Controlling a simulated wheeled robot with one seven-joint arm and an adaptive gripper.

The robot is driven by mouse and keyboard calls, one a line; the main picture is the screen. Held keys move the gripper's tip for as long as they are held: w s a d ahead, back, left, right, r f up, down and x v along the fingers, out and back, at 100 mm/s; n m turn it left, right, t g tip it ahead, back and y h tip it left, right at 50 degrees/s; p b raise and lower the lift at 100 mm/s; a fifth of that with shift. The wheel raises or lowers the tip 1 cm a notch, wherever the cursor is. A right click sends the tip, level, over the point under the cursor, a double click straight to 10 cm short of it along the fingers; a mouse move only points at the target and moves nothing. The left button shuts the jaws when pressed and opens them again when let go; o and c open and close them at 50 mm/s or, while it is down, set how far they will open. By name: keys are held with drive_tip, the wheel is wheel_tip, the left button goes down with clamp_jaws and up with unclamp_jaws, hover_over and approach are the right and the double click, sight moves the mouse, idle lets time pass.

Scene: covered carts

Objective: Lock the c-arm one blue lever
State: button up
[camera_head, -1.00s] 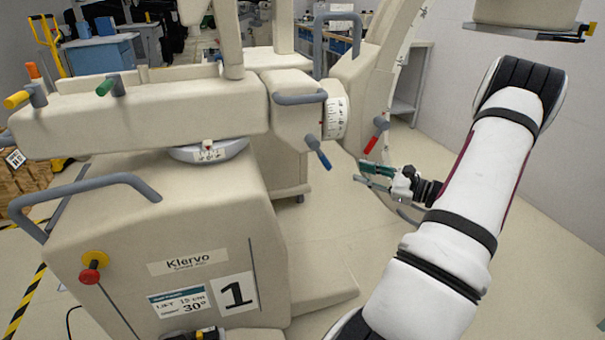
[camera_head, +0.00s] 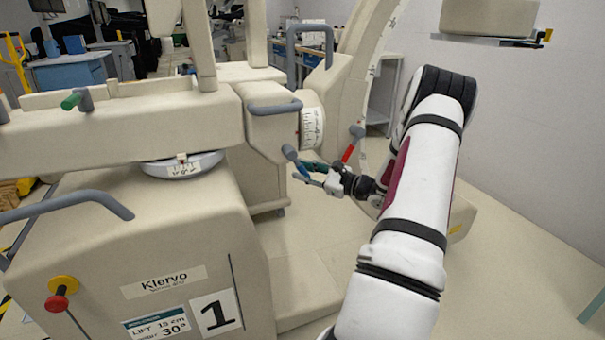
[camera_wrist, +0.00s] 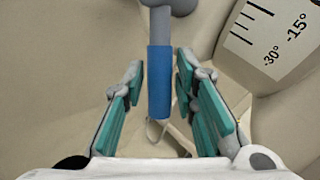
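The blue lever (camera_head: 301,170) hangs from a grey pivot (camera_head: 289,152) under the angle dial of the c-arm marked 1. In the wrist view the blue lever (camera_wrist: 159,80) points down the picture, between the two teal finger pads. My gripper (camera_head: 313,172) is at the lever; in the wrist view my gripper (camera_wrist: 160,95) is open, with a visible gap between each pad and the blue grip. In the head view the fingers partly cover the lever's lower end.
A red lever (camera_head: 349,153) is close beside my gripper on the right. The white angle dial (camera_head: 312,128) is just above. The cart body (camera_head: 170,240) with a red knob (camera_head: 57,303) stands left. Open floor (camera_head: 520,270) lies to the right.

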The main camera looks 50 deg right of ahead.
drive_tip(key=shift+w, duration=0.25)
clamp_jaws()
